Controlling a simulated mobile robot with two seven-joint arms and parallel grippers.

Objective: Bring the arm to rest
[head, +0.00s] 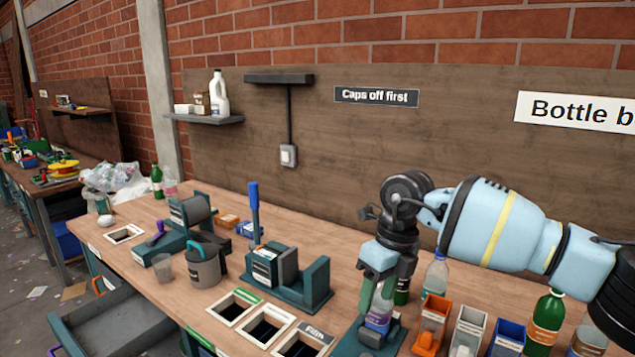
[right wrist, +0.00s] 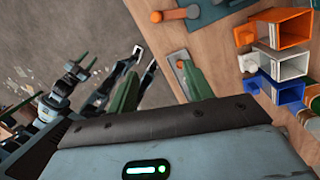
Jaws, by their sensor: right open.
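My right arm comes in from the right in the head view. Its gripper (head: 382,287) points down over the front right of the bench (head: 180,296). The jaws are open. A clear bottle with a purple label (head: 379,312) stands right by the fingers on a teal fixture (head: 352,347); I cannot tell whether they touch. In the right wrist view the two green-tipped fingers (right wrist: 160,86) stand wide apart, with no object visible between them.
Orange (head: 432,322), white (head: 468,330) and blue (head: 508,338) bins stand right of the gripper. A green bottle (head: 545,322) is beside them. Square openings (head: 235,305) line the front edge.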

